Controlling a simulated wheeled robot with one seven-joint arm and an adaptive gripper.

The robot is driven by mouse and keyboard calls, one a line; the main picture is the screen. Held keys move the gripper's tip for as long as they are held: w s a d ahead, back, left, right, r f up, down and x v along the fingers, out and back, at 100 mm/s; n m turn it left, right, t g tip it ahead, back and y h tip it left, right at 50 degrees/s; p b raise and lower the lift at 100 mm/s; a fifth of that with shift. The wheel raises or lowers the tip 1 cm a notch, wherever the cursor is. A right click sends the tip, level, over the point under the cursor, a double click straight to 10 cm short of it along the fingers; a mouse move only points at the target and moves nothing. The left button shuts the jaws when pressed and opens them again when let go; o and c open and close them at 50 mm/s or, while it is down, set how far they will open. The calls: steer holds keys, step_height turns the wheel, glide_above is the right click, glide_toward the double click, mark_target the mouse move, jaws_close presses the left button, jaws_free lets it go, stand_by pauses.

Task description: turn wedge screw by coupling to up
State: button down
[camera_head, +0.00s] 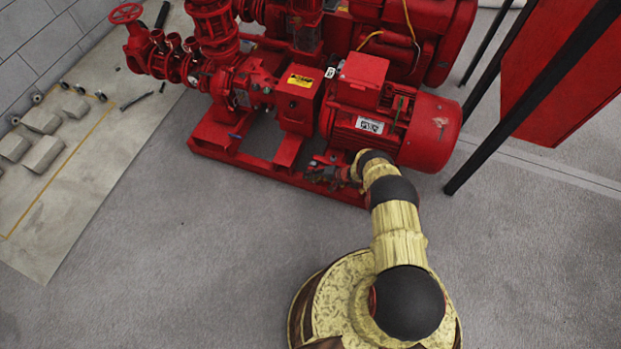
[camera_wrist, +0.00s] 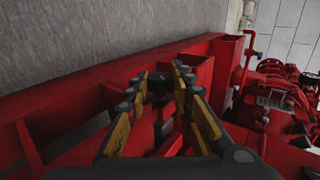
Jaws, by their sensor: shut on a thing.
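The red pumpset has a motor (camera_head: 395,125) and a red coupling guard (camera_head: 298,98) with a yellow label to its left. My gripper (camera_head: 326,170) is low at the front rail of the red base frame, below the motor; it is small and partly hidden by my arm there. In the wrist view my gripper (camera_wrist: 162,82) has its yellow and dark fingers on both sides of a small dark piece, which I take as the wedge screw (camera_wrist: 158,88). The fingers cover most of it, so which way it points cannot be told.
The red base rail (camera_wrist: 75,95) runs close beside the fingers. Black posts and a red panel (camera_head: 570,75) stand at the right. Grey blocks (camera_head: 42,153) lie on a pale slab at the left. The grey floor (camera_head: 230,240) in front is clear.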

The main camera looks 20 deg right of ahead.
stand_by(0.3)
steer(key=c, duration=1.5)
jaws_free()
steer(key=shift+c, duration=0.2)
steer(key=v, duration=1.2)
steer(key=shift+f, duration=0.2)
steer(key=shift+d, duration=0.15)
